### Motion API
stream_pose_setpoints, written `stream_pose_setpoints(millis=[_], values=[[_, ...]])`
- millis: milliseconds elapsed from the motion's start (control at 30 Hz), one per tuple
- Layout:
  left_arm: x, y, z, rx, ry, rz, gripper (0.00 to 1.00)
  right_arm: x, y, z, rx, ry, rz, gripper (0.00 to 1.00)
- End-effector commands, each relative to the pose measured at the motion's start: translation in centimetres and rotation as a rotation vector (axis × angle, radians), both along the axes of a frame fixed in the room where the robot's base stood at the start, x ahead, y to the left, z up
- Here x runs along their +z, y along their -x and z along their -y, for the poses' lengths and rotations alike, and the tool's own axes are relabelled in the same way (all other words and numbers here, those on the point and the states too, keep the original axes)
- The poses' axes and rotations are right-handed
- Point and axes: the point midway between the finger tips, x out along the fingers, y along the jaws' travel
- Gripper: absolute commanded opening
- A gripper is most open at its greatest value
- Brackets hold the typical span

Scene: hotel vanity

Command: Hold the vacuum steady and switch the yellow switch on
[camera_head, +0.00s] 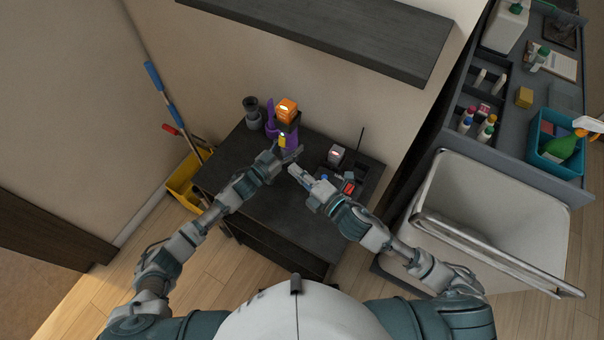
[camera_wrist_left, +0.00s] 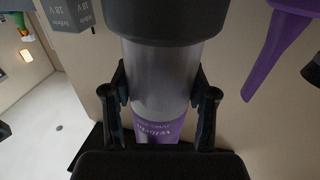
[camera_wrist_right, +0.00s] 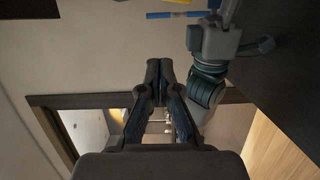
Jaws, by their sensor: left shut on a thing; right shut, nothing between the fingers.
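My left gripper (camera_head: 284,153) is shut on the vacuum. In the left wrist view its fingers press both sides of the grey cylindrical body (camera_wrist_left: 160,75), above a purple band. My right gripper (camera_head: 294,171) is just right of and nearer than the vacuum, apart from it. In the right wrist view its fingertips (camera_wrist_right: 160,65) meet with nothing between.
A grey device (camera_head: 337,155) and small items are on the table's right. A shelf (camera_head: 340,30) overhangs behind. A cart with a white bin (camera_head: 490,200) stands right, a yellow bucket (camera_head: 184,185) left.

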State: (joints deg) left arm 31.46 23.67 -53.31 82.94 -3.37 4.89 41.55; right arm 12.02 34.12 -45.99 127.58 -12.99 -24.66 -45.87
Motion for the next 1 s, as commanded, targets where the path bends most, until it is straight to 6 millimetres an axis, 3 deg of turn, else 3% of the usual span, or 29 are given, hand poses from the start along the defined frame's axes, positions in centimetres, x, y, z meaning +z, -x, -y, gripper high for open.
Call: stream_pose_setpoints(millis=[200,600,633,700,733,1000], values=[[-0.05,0.05,0.13,-0.002,0.001,-0.001,0.01,0.04,1.36,1.27,-0.001,0.0,-0.001,0.0],[-0.03,0.03,0.11,-0.002,0.001,-0.001,0.01,0.08,1.46,1.34,-0.001,-0.001,-0.001,0.0],[-0.03,0.02,0.11,-0.002,0.001,-0.001,0.62,0.08,1.45,1.35,-0.001,-0.001,-0.001,0.0],[-0.03,0.02,0.11,-0.002,0.001,-0.001,0.8,0.08,1.45,1.35,-0.001,-0.001,-0.001,0.0],[-0.02,0.02,0.09,-0.002,0.001,-0.001,0.87,0.08,1.46,1.34,-0.001,-0.001,-0.001,0.0],[0.01,0.04,0.09,-0.002,0.001,0.0,0.87,0.09,1.47,1.34,-0.001,0.0,0.0,0.0]])
